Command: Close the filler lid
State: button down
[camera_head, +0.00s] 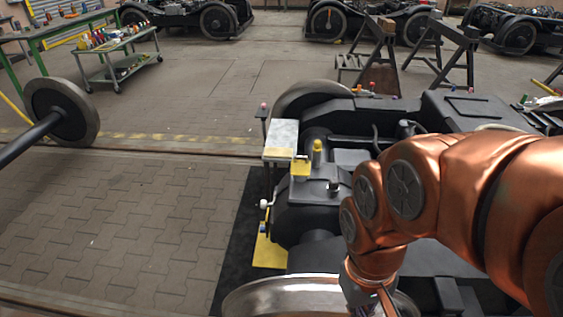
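The black bogie (345,221) stands at the centre right. On its near left end are a pale grey flat-topped box (282,135) with a yellow front edge, a small yellow open-looking part (301,168) and a yellow upright piece (317,152). I cannot tell for sure which of these is the filler lid, or how far it stands open. My copper arm reaches in from the right and bends down over the bogie. My gripper (378,302) is at the bottom edge, in front of these parts and to their right. Its fingertips are cut off or too small to read.
A loose wheelset (62,111) stands at the left. A tool trolley (117,58), black trestles (455,55) and other bogies stand behind. The paved floor (120,220) at the left is clear.

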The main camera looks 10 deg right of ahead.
aim_at(299, 167)
jog(key=u, duration=1.4)
jog(key=k, duration=0.9)
jog(key=z, duration=0.65)
jog(key=i, duration=0.5)
jog(key=u, duration=0.05)
